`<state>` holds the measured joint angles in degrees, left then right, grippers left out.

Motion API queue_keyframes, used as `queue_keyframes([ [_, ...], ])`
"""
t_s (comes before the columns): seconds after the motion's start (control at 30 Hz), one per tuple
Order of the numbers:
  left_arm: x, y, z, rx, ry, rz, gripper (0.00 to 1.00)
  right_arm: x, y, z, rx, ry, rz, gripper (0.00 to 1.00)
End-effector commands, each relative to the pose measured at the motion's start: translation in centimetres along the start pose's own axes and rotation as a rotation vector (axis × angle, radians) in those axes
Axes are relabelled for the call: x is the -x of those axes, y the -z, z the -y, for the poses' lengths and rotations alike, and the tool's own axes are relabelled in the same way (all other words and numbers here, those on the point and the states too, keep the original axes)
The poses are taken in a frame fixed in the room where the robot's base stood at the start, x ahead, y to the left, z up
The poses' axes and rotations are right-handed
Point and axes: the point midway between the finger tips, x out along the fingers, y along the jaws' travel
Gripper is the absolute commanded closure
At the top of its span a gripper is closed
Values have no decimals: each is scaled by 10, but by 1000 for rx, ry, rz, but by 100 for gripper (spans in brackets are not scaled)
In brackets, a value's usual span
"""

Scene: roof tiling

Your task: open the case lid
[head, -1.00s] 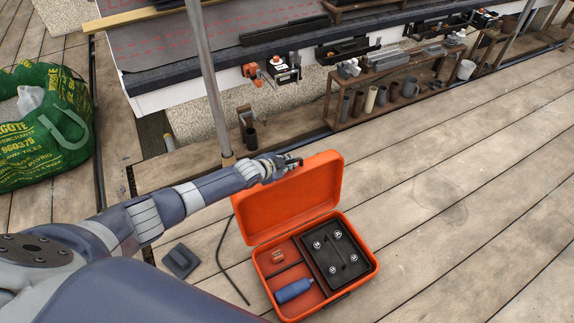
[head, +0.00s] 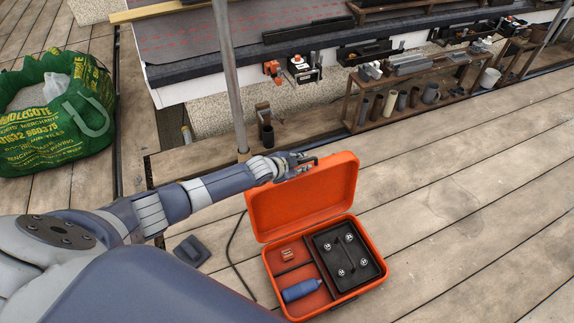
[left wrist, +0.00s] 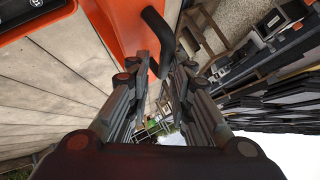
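The orange case (head: 375,283) stands on the planks with its lid (head: 310,197) raised, leaning back from the hinge side. Its inside shows a black tray (head: 345,255), a blue bottle (head: 300,290) and a small copper-coloured piece (head: 287,254). My left gripper (head: 305,160) is at the upper left edge of the lid. In the left wrist view the fingers (left wrist: 163,75) are apart, with the lid's black handle (left wrist: 157,35) between or just beyond their tips; firm contact cannot be told. My right gripper is not in view.
A metal pole (head: 230,80) rises behind my left forearm. A dark block (head: 191,250) and a thin bent black rod (head: 236,262) lie left of the case. A green bag (head: 55,115) stands far left. A wooden rack (head: 410,90) is behind. Planks at right are clear.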

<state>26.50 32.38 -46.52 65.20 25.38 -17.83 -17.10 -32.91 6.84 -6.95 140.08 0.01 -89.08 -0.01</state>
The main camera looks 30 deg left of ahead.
Motion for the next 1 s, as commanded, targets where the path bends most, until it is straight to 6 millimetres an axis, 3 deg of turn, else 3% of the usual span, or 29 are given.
queue_keyframes([
  [0.6, 80, -1, 0, -3, 1, 2, 80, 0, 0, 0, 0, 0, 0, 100],
  [1.0, 102, -1, 1, -1, 2, 2, 80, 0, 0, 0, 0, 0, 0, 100],
])
